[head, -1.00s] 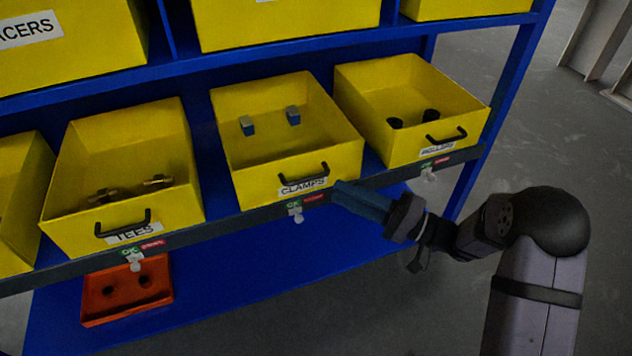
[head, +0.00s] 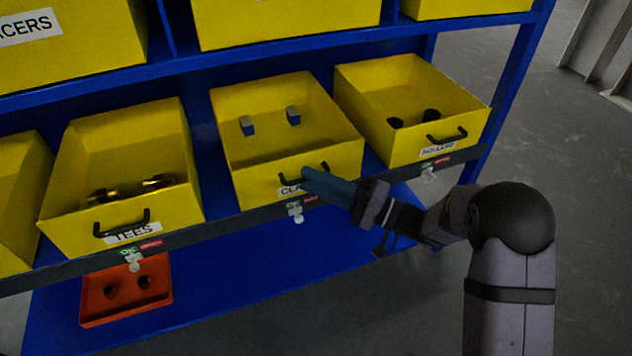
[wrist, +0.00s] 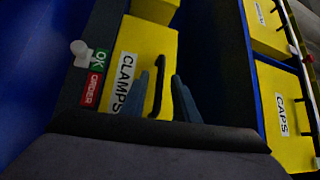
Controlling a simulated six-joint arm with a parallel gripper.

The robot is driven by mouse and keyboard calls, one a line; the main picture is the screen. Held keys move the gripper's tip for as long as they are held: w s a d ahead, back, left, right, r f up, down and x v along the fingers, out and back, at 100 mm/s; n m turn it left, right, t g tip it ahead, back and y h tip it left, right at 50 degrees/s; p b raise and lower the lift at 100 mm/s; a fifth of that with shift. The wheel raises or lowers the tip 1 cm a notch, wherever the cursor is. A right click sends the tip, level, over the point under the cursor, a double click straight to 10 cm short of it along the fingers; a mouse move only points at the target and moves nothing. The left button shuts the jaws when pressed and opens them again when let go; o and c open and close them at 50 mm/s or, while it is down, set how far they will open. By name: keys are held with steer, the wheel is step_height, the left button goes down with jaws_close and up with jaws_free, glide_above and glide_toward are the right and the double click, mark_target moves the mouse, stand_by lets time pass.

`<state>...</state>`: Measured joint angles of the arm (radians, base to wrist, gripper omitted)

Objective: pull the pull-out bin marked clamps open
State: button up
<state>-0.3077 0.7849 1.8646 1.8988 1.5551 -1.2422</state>
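The yellow clamps bin (head: 255,187) sits on the lower blue shelf with two small blue-grey clamps (head: 293,115) inside. Its black handle (head: 287,181) is on the front face above the label, which my gripper partly covers in the head view. My gripper (head: 308,178) is at the front of this bin, at the handle. In the wrist view, my two blue fingers (wrist: 157,95) are apart, with the black handle (wrist: 158,88) showing between them, nearer the left finger. The CLAMPS label (wrist: 123,82) is left of the handle. I cannot tell whether a finger touches the handle.
The tees bin (head: 68,220) is to the left and another yellow bin (head: 405,150) to the right. A dark rail (head: 240,222) with OK/order tags runs below the bins. An orange tray (head: 125,305) lies on the blue surface underneath. More yellow bins are on the shelf above.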

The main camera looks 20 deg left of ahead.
steer(key=shift+c, duration=0.3)
jaws_close()
steer(key=shift+s+d, duration=0.1)
steer(key=s+d+p, duration=0.6)
steer(key=s+d, duration=1.1)
steer(key=shift+s+d, duration=0.15)
steer(key=shift+s, duration=0.05)
